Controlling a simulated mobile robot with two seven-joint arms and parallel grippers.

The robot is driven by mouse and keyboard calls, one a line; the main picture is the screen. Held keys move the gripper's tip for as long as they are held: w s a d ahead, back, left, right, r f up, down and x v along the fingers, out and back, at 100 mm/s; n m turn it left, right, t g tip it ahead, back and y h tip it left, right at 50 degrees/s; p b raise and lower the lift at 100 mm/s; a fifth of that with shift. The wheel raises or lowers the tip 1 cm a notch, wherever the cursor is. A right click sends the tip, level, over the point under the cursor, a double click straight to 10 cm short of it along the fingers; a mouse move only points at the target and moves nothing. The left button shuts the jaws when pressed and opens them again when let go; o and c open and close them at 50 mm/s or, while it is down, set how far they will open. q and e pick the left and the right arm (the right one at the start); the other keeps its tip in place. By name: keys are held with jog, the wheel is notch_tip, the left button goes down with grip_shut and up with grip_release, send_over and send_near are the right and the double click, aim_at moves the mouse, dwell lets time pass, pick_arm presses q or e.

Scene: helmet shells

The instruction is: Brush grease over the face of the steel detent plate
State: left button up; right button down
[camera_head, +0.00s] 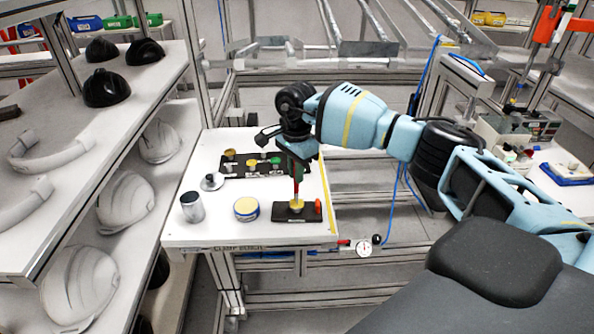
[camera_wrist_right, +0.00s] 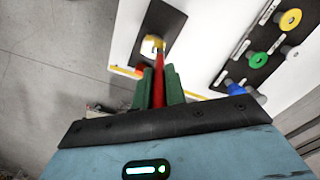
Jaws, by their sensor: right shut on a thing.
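My right gripper (camera_head: 300,157) is shut on a red-handled brush (camera_head: 296,190), which points down, nearly upright. The gripper's green fingers (camera_wrist_right: 158,88) clasp the red handle (camera_wrist_right: 159,92) in the right wrist view. The brush's lower end is at a small round piece with a yellowish face (camera_head: 297,206) on a black base (camera_head: 284,215). I take this piece to be the detent plate; it also shows in the wrist view (camera_wrist_right: 149,48). The brush partly covers its face, and I cannot tell how much grease is there. My left gripper is not in view.
A blue-banded tin with a yellow top (camera_head: 246,209) and a metal cup (camera_head: 192,207) stand left of the base on the white table (camera_head: 225,233). Behind is a black board (camera_head: 236,170) with coloured knobs. Shelves with helmet shells (camera_head: 125,204) stand at the left.

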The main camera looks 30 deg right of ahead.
jog(key=shift+a, duration=0.25)
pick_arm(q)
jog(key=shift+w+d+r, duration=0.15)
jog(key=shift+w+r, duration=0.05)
pick_arm(e)
jog(key=shift+a, duration=0.35)
pick_arm(q)
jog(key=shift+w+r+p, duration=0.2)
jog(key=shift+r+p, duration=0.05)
jog(key=shift+p, duration=0.05)
pick_arm(e)
jog(key=shift+s+a, duration=0.2)
jog(key=shift+s, duration=0.05)
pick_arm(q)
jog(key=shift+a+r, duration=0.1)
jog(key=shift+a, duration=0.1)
pick_arm(e)
jog(key=shift+s, duration=0.1)
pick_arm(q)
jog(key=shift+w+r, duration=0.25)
pick_arm(e)
jog(key=shift+s+a, duration=0.1)
jog(key=shift+s, duration=0.1)
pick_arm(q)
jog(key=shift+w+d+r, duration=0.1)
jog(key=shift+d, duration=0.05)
pick_arm(e)
jog(key=shift+s, duration=0.1)
